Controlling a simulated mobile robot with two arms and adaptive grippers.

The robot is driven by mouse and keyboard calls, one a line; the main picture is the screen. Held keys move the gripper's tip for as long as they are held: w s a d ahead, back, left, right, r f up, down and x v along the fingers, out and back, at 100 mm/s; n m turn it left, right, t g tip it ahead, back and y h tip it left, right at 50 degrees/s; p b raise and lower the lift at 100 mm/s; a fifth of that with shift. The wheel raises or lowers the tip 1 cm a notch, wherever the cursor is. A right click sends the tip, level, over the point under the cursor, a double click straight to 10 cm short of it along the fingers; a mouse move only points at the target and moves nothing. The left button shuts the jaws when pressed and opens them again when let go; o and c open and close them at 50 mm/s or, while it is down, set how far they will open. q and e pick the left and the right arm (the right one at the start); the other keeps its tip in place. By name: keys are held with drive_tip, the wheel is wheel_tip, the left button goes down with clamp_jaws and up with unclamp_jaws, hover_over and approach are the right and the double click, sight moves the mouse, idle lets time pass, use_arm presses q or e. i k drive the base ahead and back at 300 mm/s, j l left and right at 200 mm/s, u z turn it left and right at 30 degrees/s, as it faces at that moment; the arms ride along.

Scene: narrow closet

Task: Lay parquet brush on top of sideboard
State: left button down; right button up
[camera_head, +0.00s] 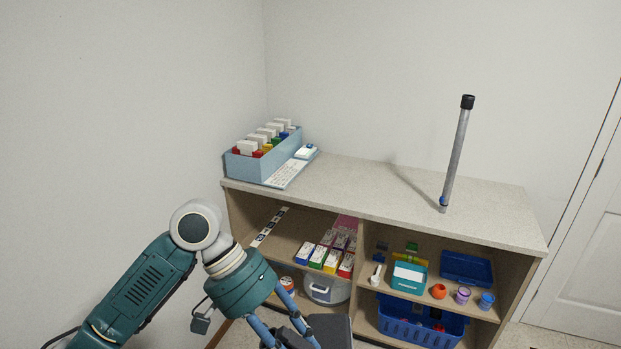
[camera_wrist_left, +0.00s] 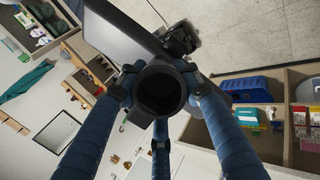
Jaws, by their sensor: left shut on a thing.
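The parquet brush (camera_wrist_left: 118,38) is a dark grey flat head with a round black neck in the left wrist view. My left gripper (camera_wrist_left: 160,85) has its blue fingers shut around that neck. In the head view, my left gripper (camera_head: 285,332) is at the bottom edge, with part of the dark brush (camera_head: 332,330) showing beside it. The brush is in front of the sideboard, apparently below its top; its lower part is cut off. The sideboard (camera_head: 375,190) has a pale speckled top with a wide bare middle. My right gripper is not in view.
A grey tube (camera_head: 457,150) with a black end stands on the sideboard's right part. A blue box of coloured cartons (camera_head: 245,165) and a keyboard (camera_head: 287,174) occupy its left end. Shelves below hold cartons (camera_head: 330,258), a blue basket (camera_head: 395,312) and small cups (camera_head: 462,295).

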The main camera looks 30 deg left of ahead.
sight(347, 182)
drive_tip(key=i+u, duration=0.4)
drive_tip(key=i+l+u, duration=0.25)
drive_tip(key=i+u, duration=0.15)
drive_tip(key=i, duration=0.2)
drive_tip(key=i+l+u, duration=0.4)
drive_tip(key=i+l, duration=1)
drive_tip(key=i, duration=0.2)
drive_tip(key=j+u, duration=0.05)
